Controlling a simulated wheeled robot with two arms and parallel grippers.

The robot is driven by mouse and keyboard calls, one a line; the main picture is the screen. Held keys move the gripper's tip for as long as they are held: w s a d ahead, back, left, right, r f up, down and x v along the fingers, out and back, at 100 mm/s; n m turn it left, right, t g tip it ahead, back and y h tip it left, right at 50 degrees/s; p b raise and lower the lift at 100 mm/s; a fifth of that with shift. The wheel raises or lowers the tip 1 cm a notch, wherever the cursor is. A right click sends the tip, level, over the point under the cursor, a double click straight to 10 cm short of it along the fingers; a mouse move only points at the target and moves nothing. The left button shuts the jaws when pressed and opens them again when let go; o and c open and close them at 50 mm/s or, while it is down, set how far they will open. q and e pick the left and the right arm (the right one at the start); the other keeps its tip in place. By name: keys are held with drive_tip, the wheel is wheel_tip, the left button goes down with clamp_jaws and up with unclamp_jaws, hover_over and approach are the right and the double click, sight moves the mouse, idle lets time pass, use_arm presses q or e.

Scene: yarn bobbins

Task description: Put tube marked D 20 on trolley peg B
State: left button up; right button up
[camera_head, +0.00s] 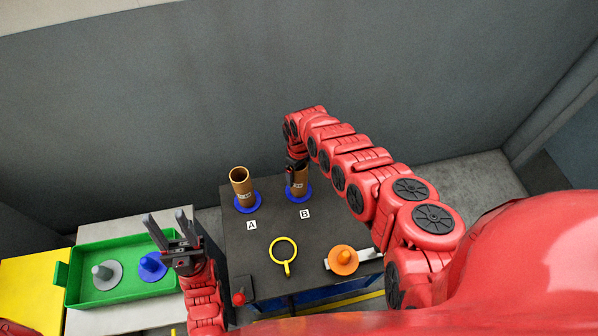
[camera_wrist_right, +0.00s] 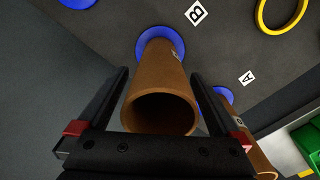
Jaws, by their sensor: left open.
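A brown tube (camera_head: 301,181) stands upright on the blue base (camera_head: 298,194) beside label B (camera_head: 305,213). My right gripper (camera_head: 291,172) is at this tube. In the right wrist view its open fingers (camera_wrist_right: 160,75) lie on either side of the tube (camera_wrist_right: 160,85), with small gaps showing. A second brown tube (camera_head: 240,183) stands on the blue base (camera_head: 247,206) beside label A (camera_head: 251,225). Both tubes carry small white labels whose text I cannot read. My left gripper (camera_head: 168,228) is open and empty, beside the green tray.
The dark trolley top (camera_head: 245,268) carries a yellow ring (camera_head: 283,252) and an orange peg base (camera_head: 342,260). The green tray (camera_head: 110,237) at left holds a grey peg base (camera_head: 107,273) and a blue one (camera_head: 152,266). A grey wall stands behind.

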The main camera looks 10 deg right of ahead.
drive_tip(key=shift+w+r, duration=0.1)
drive_tip(key=shift+r, duration=0.45)
wheel_tip(320, 180, up, 16)
drive_tip(key=shift+r, duration=0.15)
idle(0.5)
